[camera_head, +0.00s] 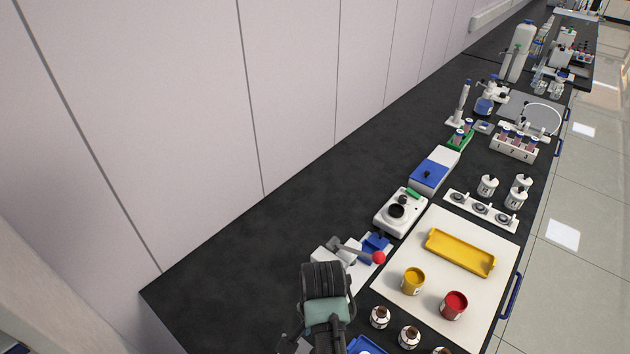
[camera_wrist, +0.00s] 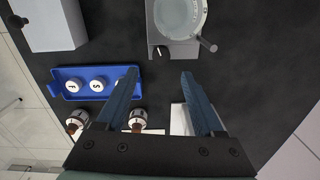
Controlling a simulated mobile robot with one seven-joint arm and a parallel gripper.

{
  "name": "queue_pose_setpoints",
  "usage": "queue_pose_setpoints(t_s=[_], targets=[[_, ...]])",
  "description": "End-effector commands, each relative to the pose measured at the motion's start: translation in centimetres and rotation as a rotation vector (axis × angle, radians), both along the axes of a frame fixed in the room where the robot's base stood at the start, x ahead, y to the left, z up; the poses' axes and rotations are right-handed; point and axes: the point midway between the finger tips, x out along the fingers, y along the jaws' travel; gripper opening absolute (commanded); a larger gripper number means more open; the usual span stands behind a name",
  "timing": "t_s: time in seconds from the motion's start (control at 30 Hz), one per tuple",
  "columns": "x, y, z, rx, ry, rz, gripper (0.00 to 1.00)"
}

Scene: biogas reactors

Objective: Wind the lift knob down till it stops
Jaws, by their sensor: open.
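In the wrist view, a grey device (camera_wrist: 158,30) with a pale round top (camera_wrist: 181,14) stands ahead of my fingertips. A small black knob (camera_wrist: 162,51) is on its near face, and a short grey rod-like knob (camera_wrist: 208,45) sticks out at its right side. I cannot tell for sure which is the lift knob. My gripper (camera_wrist: 160,73) is open and empty, its two blue fingers apart, short of the device and not touching it. In the head view my arm shows at the bottom, and the device cannot be made out.
A blue tray (camera_wrist: 66,79) with white lettered caps lies left of my fingers, with brown-capped bottles (camera_wrist: 137,118) nearer. A white box (camera_wrist: 50,22) stands at upper left. In the head view, a red-knobbed lever (camera_head: 352,250) and red jar (camera_head: 453,305) stand near my arm.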

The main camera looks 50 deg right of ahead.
Motion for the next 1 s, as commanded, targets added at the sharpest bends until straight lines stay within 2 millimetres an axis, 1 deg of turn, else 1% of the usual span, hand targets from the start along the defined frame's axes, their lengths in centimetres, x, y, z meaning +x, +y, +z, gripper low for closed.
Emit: queue_pose_setpoints(t_s=[0.03, 0.1, 0.2, 0.3, 0.4, 0.6, 0.83, 0.87, 1.0], targets=[[-0.1, 0.1, -1.2, 0.003, 0.005, 0.0, 0.69], [-0.1, 0.1, -2.6, 0.004, 0.004, 0.0, 0.69], [0.1, 0.1, -4.4, 0.003, 0.002, 0.0, 0.69], [0.1, 0.0, -5.8, 0.002, 0.0, 0.0, 0.69], [0.2, 0.0, -6.8, 0.001, 0.0, 0.0, 0.69], [0.2, 0.0, -7.6, 0.0, -0.002, 0.001, 0.69], [0.3, 0.0, -7.6, -0.001, -0.003, 0.001, 0.69], [0.3, 0.0, -7.6, -0.001, -0.003, 0.001, 0.66], [0.3, 0.0, -7.6, -0.001, -0.003, 0.001, 0.41]])
